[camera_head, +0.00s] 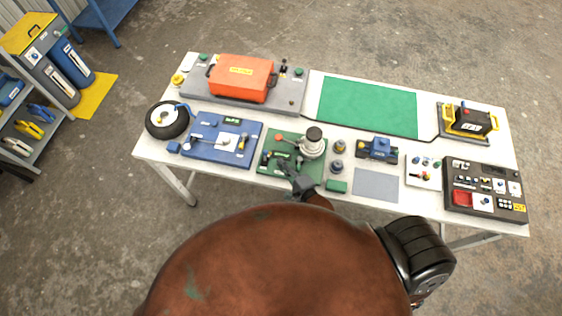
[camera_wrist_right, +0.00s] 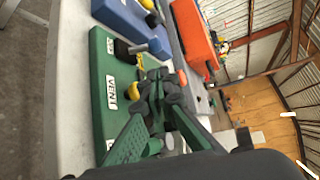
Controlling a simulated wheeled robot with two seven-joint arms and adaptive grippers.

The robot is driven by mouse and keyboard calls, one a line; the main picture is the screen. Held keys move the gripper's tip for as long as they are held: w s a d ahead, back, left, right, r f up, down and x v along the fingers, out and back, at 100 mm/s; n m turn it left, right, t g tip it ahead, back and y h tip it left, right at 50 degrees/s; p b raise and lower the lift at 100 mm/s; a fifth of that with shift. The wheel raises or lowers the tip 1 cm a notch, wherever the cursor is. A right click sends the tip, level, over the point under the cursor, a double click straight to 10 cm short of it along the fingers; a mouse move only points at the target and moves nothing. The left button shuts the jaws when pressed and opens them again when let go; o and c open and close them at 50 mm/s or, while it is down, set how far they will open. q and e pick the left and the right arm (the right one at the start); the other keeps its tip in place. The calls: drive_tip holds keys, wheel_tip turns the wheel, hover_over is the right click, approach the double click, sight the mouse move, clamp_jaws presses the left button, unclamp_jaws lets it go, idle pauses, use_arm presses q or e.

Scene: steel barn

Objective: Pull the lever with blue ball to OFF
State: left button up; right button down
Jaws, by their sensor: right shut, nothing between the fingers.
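The green panel (camera_head: 310,168) lies at the front middle of the table and carries a white VENT label; the label (camera_wrist_right: 111,96) shows clearly in the right wrist view. In that view a blue knob (camera_wrist_right: 159,48) sticks out from a black mount at the panel's far end; whether it is a ball is hard to tell. A yellow knob (camera_wrist_right: 133,91) is nearer the label. My right gripper (camera_head: 288,171) is over the panel's front part, shut and empty. Its fingers (camera_wrist_right: 158,76) show beside the yellow knob, short of the blue one; contact cannot be told. My left gripper is not in view.
A silver fitting with a black cap (camera_head: 313,140) rises at the panel's right back. A blue panel (camera_head: 205,145) is to the left, an orange case (camera_head: 241,78) behind. Small parts and a grey mat (camera_head: 376,185) are to the right. The green mat (camera_head: 367,106) is clear.

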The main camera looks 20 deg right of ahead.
sight(265, 156)
drive_tip(key=x, duration=0.6)
drive_tip(key=shift+w, duration=0.4)
drive_tip(key=shift+w+a+f, duration=0.1)
drive_tip(key=shift+w, duration=0.3)
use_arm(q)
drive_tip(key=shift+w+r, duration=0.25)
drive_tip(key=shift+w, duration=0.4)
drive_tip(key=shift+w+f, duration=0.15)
use_arm(e)
drive_tip(key=shift+f+t, duration=0.1)
drive_tip(key=shift+t, duration=0.2)
